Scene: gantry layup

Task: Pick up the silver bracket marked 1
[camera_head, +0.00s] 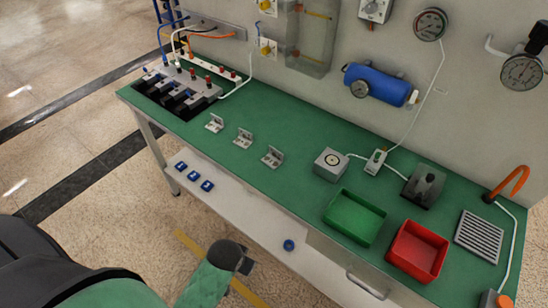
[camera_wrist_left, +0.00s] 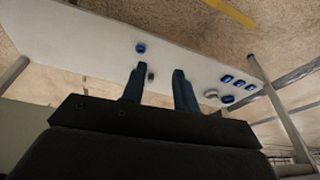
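Three small silver L-shaped brackets stand in a row on the green bench top: a left one (camera_head: 214,123), a middle one (camera_head: 243,137) and a right one (camera_head: 272,156). Any numbers on them are too small to read, so I cannot tell which is marked 1. My left gripper (camera_head: 245,263) is low in front of the bench, well apart from the brackets. Its two fingers (camera_wrist_left: 159,85) are spread with nothing between them in the left wrist view. No bracket can be made out there. My right gripper is not in view.
Several blue tiles (camera_head: 194,175) sit on the white lower surface. A grey fixture (camera_head: 182,92) stands at the bench's far left. A square block (camera_head: 331,164), green bin (camera_head: 355,217) and red bin (camera_head: 418,250) are to the right. Bench top around the brackets is clear.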

